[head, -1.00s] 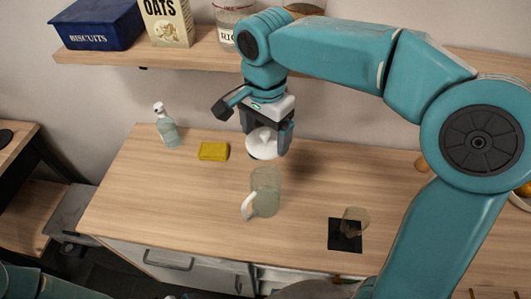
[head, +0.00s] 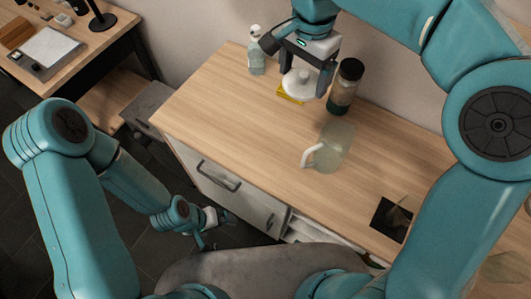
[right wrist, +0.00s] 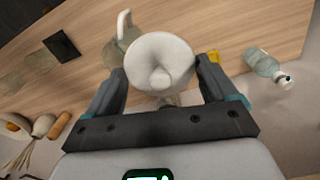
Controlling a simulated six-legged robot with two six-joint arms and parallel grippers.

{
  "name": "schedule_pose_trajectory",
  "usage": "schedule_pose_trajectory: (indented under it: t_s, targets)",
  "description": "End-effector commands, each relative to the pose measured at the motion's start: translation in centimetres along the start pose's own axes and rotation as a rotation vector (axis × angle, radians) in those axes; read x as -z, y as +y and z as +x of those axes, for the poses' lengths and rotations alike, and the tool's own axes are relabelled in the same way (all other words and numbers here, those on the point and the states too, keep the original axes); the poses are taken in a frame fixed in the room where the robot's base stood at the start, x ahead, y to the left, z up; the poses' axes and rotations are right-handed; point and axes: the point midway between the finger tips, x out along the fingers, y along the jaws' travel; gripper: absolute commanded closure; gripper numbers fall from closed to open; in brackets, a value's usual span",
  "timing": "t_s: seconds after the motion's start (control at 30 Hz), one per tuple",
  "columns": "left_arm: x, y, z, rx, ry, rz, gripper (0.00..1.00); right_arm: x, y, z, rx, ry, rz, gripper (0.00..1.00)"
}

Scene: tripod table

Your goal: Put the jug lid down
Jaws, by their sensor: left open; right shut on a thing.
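The jug lid (head: 298,84) is white and round with a knob. My right gripper (head: 305,84) is shut on it and holds it over the back of the counter. In the right wrist view the lid (right wrist: 160,64) sits between the two fingers. The clear greenish jug (head: 335,145) with a white handle stands upright on the counter, nearer than the lid, its top uncovered. It is partly behind the lid in the right wrist view (right wrist: 120,48). My left gripper (head: 208,219) is open and low, in front of the drawers.
A yellow sponge (head: 288,95), partly hidden by the lid, a spray bottle (head: 256,55) and a dark-capped jar (head: 344,88) stand near the wall. A glass (head: 400,213) is by a black mat (head: 385,222) at right. The counter's left part (head: 210,105) is clear.

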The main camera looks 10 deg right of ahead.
Motion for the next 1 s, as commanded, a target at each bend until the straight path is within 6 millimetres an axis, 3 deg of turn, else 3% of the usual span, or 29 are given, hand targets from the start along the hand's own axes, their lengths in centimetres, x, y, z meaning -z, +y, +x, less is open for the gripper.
schedule_pose_trajectory:
  t_s: [0.03, 0.1, 0.33, 0.53, 0.8, 1.0]
  targets:
    - [0.0, -0.2, 0.6, 0.000, 0.000, 0.000, 0.04, -1.4, -1.1, 1.7, -0.004, -0.001, -0.045, 0.43]
    - [0.0, -0.3, 0.9, 0.000, 0.000, 0.000, 0.04, -3.0, -2.3, 3.4, -0.004, 0.000, -0.092, 0.43]
    - [0.0, -0.6, 1.5, 0.000, 0.000, 0.000, 0.04, -6.6, -4.0, 6.5, -0.001, 0.001, -0.182, 0.43]
    - [0.0, -0.6, 1.6, 0.000, 0.000, 0.000, 0.04, -7.3, -4.2, 9.1, -0.005, -0.001, -0.198, 0.43]
    - [0.0, -0.3, 0.9, 0.000, 0.000, 0.000, 0.04, -7.3, -4.2, 17.0, -0.006, -0.002, -0.198, 0.43]
    - [0.0, -0.2, 0.5, 0.000, 0.000, 0.000, 0.04, -7.3, -4.2, 21.3, -0.004, -0.001, -0.198, 0.43]
